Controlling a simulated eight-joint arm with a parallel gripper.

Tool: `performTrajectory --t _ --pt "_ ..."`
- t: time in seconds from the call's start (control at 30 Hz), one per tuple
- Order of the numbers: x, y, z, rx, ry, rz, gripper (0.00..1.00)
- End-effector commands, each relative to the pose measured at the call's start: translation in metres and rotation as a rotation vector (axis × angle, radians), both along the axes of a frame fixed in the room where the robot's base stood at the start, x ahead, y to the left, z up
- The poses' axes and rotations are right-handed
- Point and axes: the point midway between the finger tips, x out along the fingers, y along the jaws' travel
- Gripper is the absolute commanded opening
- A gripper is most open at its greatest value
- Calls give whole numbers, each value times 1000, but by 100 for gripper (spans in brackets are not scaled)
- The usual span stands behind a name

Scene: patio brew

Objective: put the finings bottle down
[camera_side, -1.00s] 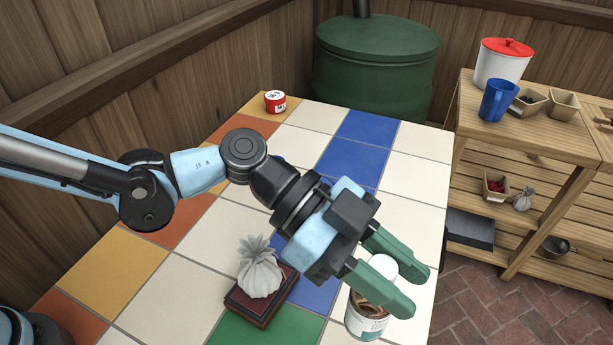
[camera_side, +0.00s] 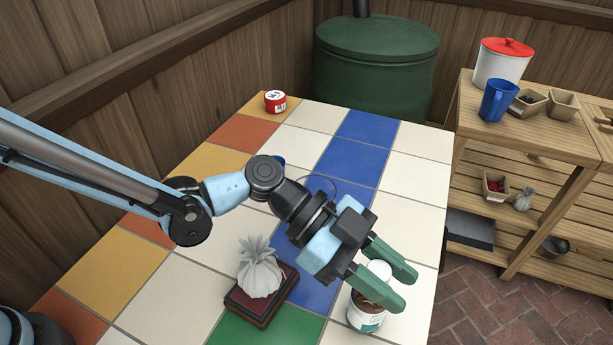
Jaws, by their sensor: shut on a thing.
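My gripper (camera_side: 392,284) has two green fingers shut on the finings bottle (camera_side: 368,316) at the front right of the tiled table. The bottle has a white cap, which shows between the fingers, a brown body and a pale label with teal at its lower part. The nearer finger hides its shoulder and middle. The bottle is near upright. I cannot tell whether its base touches the tiles.
A grey tied pouch (camera_side: 260,273) sits on a dark red box (camera_side: 261,308) left of the bottle. A small red tin (camera_side: 275,101) stands at the far left corner. A thin clear rim and a blue bit show behind my arm. White tiles (camera_side: 412,220) at right are clear.

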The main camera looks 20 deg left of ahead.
Motion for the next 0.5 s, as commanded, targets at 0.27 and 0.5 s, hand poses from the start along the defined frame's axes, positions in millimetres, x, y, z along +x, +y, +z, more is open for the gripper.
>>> performTrajectory --t 0.27,0.5 --pt "0 0 -3 0 0 0 55" --pt "0 0 -2 0 0 0 59"
